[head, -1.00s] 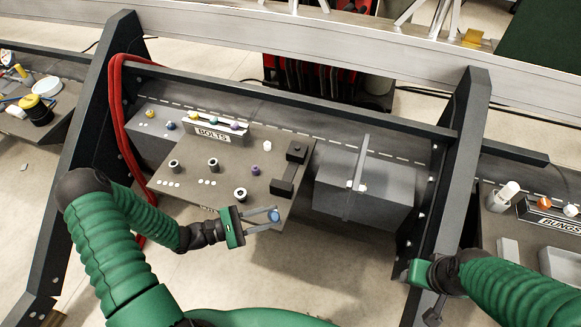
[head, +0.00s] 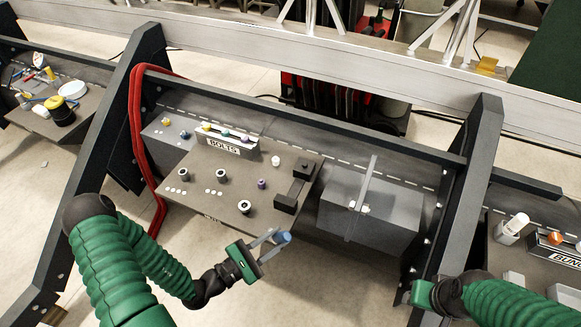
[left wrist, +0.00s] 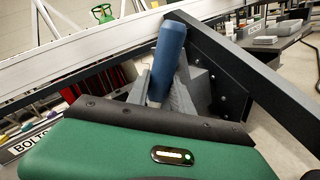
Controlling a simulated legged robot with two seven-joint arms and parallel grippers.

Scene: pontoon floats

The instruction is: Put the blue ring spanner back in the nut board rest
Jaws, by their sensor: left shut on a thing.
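The spanner's ring end cannot be made out. A dark rest with two blocks (head: 291,187) stands empty along the board's right edge, above the gripper in the picture. My right gripper (head: 423,296) is low at the right; its fingers are unclear.
Several nuts and posts stand on the board, including a white ring (head: 244,207) and a purple one (head: 262,184). A BOLTS rack (head: 226,146) is behind. A grey box (head: 368,214) is to the right, and a dark upright (head: 455,185) beyond it.

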